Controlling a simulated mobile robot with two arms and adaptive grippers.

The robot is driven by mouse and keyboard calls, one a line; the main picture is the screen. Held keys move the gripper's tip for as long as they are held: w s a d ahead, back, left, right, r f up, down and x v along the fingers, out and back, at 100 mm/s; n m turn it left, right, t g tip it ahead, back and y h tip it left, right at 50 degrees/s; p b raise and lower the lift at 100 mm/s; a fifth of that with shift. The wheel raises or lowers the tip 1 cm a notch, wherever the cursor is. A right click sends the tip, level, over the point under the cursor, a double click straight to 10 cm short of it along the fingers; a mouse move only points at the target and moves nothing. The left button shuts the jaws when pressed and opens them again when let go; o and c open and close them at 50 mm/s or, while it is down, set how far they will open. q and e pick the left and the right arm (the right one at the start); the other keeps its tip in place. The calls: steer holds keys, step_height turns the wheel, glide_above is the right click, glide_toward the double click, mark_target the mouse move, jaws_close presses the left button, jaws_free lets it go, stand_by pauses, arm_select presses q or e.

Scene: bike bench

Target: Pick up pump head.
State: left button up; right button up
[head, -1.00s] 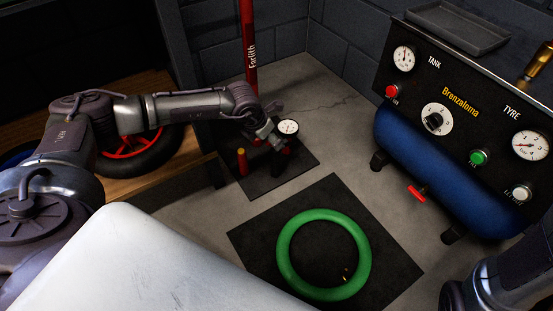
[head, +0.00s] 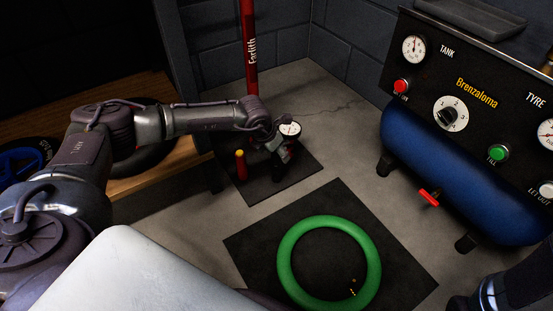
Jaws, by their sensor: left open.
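I cannot pick out the pump head for certain. A tall red tube with white lettering (head: 249,50) stands at the back wall. In front of it, a small round white gauge (head: 290,129) sits beside my left gripper (head: 278,146). A short red post with a yellow top (head: 241,165) stands left of the gripper on a dark mat (head: 262,189). My left gripper is open, low over the back of this mat, close by the gauge. Its fingers partly hide the dark parts below. My right gripper is not in view; only part of that arm shows at bottom right.
A green ring-shaped tube (head: 288,250) lies on a second dark mat (head: 245,240) in front. A blue-tank compressor (head: 460,175) with dials, buttons and a red valve handle (head: 429,198) stands right. A wooden bench (head: 130,183) is at left. Bare concrete floor (head: 350,150) lies between.

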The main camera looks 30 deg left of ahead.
arm_select(q)
jaws_close()
steer(key=shift+r, duration=0.15)
